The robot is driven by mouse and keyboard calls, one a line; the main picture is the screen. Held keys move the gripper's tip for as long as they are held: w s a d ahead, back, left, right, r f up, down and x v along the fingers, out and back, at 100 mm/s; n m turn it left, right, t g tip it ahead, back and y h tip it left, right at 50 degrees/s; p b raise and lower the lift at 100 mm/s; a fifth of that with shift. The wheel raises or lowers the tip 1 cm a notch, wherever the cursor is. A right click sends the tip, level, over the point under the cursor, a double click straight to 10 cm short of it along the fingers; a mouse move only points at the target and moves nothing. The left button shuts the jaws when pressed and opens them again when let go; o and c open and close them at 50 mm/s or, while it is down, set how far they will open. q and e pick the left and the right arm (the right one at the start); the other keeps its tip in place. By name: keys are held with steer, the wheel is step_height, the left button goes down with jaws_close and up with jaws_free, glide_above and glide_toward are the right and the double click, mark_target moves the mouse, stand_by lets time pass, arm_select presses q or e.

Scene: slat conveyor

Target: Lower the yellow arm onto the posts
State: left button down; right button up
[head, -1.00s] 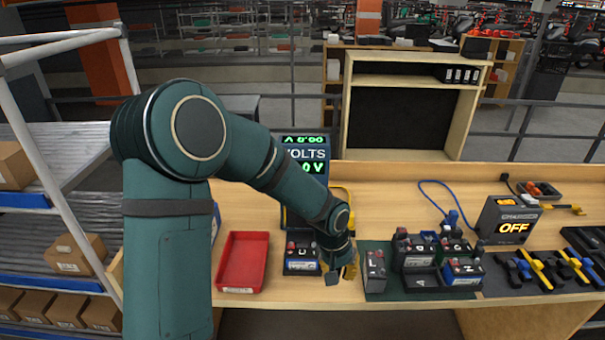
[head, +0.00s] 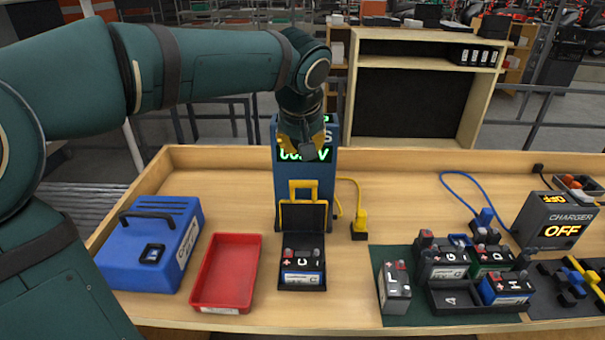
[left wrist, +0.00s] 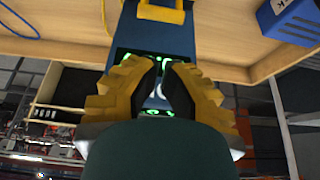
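The yellow arm (head: 304,184) is a U-shaped handle on the front of the blue volts tester (head: 288,168). It stands raised behind a battery (head: 303,266) that sits in the tester's black cradle (head: 303,287). Its top also shows in the left wrist view (left wrist: 162,13). The battery's posts face up, with a red one at the left. My left gripper (head: 306,150) is in front of the tester's display, above the yellow arm and apart from it. In the left wrist view its yellow fingers (left wrist: 164,66) are a little apart with nothing between them. My right gripper is out of view.
A blue case (head: 155,243) and an empty red tray (head: 226,272) stand left of the tester. A yellow plug (head: 359,226) is close to its right. Several batteries stand on a green mat (head: 395,318), with the charger (head: 549,221) reading OFF behind them.

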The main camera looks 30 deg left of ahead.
arm_select(q)
steer(key=shift+s, duration=0.15)
steer(key=b, duration=0.1)
glide_above(303, 207)
steer(key=w+a, duration=0.2)
steer(key=w, duration=0.1)
step_height(303, 207, down, 9)
steer(key=shift+a, duration=0.15)
steer(key=shift+a, duration=0.1)
stand_by(0.5)
